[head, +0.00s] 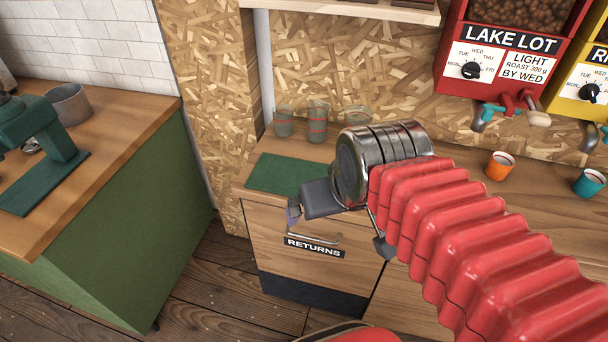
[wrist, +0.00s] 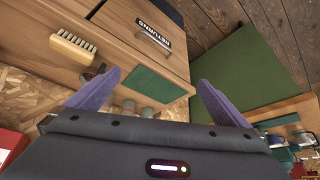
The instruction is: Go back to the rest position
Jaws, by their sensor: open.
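My gripper (head: 293,211) is at the end of my red ribbed arm, in front of the counter by the green mat (head: 282,174) and above the RETURNS drawer (head: 312,246). In the wrist view my gripper (wrist: 158,88) shows its two purple fingers spread wide apart, with nothing between them. The green mat (wrist: 135,83) and the drawer front (wrist: 160,52) lie beyond the fingers there. In the head view my arm hides part of the counter.
Several clear cups (head: 317,124) stand behind the mat. An orange cup (head: 499,166) and a teal cup (head: 589,183) stand below the red dispenser (head: 455,80) and its yellow neighbour. A brush (wrist: 73,48) lies on the counter. A green-sided counter (head: 130,230) stands left, with floor between.

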